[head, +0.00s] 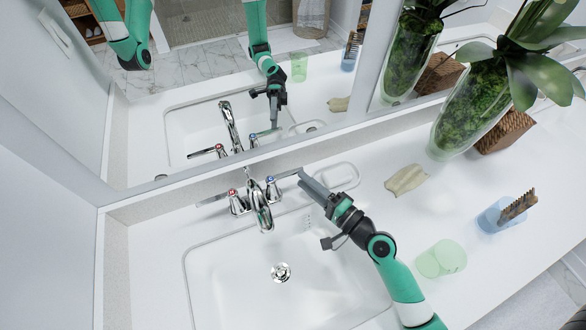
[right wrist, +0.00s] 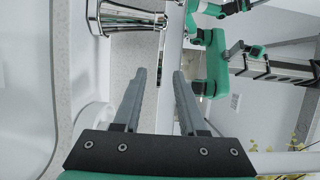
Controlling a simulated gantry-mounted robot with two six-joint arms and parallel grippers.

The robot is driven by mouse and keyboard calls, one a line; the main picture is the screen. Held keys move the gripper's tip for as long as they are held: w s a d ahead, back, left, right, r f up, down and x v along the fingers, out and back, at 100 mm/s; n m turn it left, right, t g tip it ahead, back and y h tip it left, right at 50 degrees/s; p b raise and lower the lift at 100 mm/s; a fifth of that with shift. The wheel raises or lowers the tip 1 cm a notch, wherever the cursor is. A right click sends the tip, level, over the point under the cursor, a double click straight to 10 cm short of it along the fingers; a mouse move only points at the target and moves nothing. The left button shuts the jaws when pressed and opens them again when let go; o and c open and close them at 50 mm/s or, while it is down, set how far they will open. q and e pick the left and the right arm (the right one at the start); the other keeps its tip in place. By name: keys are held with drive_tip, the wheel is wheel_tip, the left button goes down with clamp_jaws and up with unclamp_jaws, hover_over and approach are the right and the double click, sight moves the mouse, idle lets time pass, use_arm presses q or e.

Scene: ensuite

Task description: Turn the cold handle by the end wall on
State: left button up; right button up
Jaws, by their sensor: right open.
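The cold handle (head: 272,188), chrome with a blue cap, stands right of the curved chrome spout (head: 260,210) at the sink near the left end wall. Its lever points right, towards the mirror side. The hot handle (head: 237,203), with a red cap, is left of the spout, its lever pointing left. My right gripper (head: 302,178) is open and empty, its fingertips at the end of the cold lever; I cannot tell if they touch. In the right wrist view, a chrome tap part (right wrist: 130,18) lies just beyond the spread fingers (right wrist: 160,80). My left gripper is not in view.
The sink basin (head: 225,285) lies below the tap. The mirror (head: 150,165) rises close behind it. A soap-like bar (head: 407,179), green cup (head: 442,258), blue cup with a brush (head: 490,215) and glass plant vase (head: 468,110) stand to the right.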

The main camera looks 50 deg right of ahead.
sight(293, 171)
drive_tip(key=w, duration=0.5)
drive_tip(key=shift+d, duration=0.1)
clamp_jaws()
idle(1.2)
